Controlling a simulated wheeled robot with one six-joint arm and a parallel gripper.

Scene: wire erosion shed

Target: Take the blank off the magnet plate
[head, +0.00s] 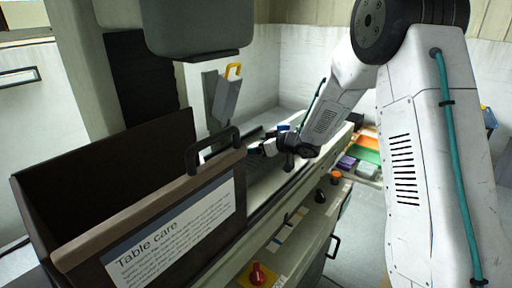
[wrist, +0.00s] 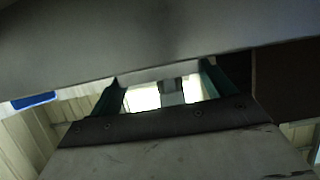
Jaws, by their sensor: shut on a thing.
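My gripper (head: 268,147) is at the end of my arm, low over the machine's table behind the brown-topped door. In the wrist view its two green-edged fingers (wrist: 162,85) stand apart, with a pale grey piece between their tips. I take this piece to be the blank (wrist: 160,72); its full shape is hidden, and the head view does not show it clearly. My gripper is shut on it. The magnet plate cannot be made out for certain in either view. I cannot tell whether the blank touches it.
The door with the "Table care" sign (head: 180,228) and its black handle (head: 213,152) stand close in front of my gripper. The grey machine head (head: 192,25) hangs above. A red knob on yellow (head: 258,273) is on the front panel. Coloured bins (head: 362,155) stand at the right.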

